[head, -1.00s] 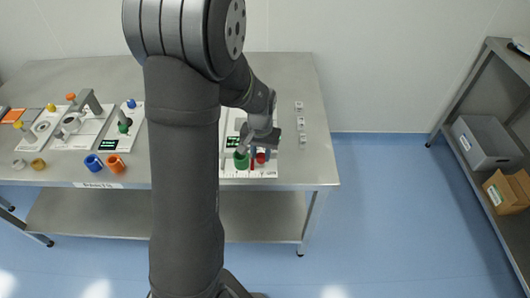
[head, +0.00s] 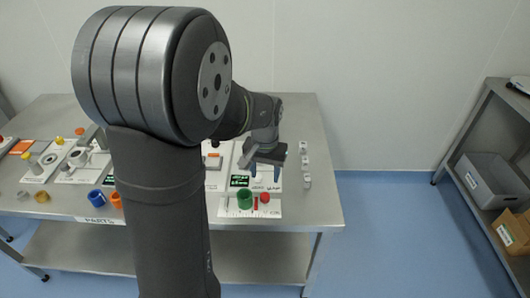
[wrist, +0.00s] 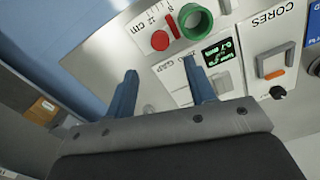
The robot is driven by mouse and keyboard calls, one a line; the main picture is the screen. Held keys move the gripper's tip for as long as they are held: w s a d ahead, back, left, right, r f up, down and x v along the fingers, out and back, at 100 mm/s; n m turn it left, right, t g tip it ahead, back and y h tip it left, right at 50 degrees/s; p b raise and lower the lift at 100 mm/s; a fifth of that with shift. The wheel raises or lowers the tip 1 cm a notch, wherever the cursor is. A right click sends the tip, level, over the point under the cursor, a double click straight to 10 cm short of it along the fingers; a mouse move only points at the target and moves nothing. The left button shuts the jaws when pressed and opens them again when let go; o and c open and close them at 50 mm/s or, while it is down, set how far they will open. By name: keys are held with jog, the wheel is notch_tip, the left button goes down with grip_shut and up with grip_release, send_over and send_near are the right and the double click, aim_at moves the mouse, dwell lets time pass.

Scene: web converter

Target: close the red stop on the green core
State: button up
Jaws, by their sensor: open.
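The green core (head: 245,199) is an open ring standing on a white scale panel at the table's front; it also shows in the wrist view (wrist: 195,22). A narrow red bar (head: 256,203) stands upright beside its right side, and in the wrist view the bar (wrist: 173,26) lies very close to the ring; I cannot tell whether they touch. A round red knob (head: 265,197) is right of the bar, also in the wrist view (wrist: 160,40). My gripper (head: 265,170) is open and empty, above and behind these parts; its blue fingers (wrist: 160,70) show in the wrist view.
Several small white blocks (head: 305,165) line the table's right side. Blue (head: 96,198) and orange rings lie left, partly behind my arm. A grey bin (head: 490,180) stands on the right shelf.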

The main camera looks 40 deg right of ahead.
notch_tip(320, 180, up, 8)
send_over(262, 200)
jog(key=d, duration=0.2)
jog(key=shift+w+a, duration=0.15)
jog(key=shift+a, duration=0.05)
